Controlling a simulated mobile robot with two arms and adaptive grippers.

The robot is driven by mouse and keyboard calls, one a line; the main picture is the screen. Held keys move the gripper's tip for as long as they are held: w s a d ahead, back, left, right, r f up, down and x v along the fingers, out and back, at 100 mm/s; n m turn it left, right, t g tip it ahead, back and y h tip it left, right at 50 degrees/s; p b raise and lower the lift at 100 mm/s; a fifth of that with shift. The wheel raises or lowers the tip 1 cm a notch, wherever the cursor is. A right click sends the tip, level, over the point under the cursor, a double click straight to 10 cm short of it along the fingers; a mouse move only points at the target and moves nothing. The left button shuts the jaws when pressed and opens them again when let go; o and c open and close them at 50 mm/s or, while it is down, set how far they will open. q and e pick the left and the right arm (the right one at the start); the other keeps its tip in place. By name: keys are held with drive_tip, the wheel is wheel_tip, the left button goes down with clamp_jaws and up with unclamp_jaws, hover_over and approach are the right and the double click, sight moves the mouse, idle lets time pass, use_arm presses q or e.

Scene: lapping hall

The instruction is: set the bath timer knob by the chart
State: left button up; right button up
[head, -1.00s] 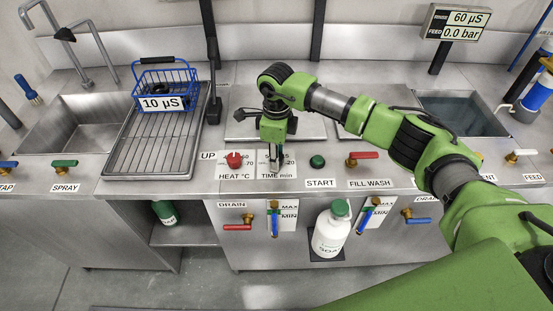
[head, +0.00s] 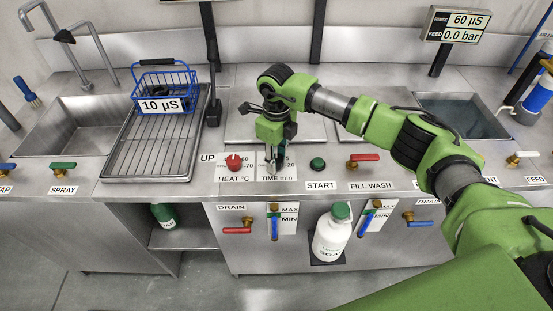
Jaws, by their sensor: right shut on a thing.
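The timer knob sits over the label TIME min (head: 278,178) on the front panel, and my gripper hides it almost wholly. My right gripper (head: 273,162) points down over it, shut on what I take to be this knob. The dial's scale marks are mostly covered, so the setting cannot be read. The red heat knob (head: 234,162) is just left of it, over the label HEAT °C. The green START button (head: 317,163) is to its right. I cannot make out a chart in this view. My left gripper is not in view.
A red-handled FILL WASH valve (head: 362,160) stands right of START. A blue wire basket (head: 165,86) marked 10 µS stands on the draining rack (head: 150,150) at left. A display (head: 457,23) reads 60 µS and 0.0 bar. A white bottle (head: 332,233) stands below the panel.

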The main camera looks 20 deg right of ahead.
sight(277, 158)
drive_tip(key=o, duration=1.1)
drive_tip(key=shift+r, duration=0.1)
wheel_tip(277, 158, up, 12)
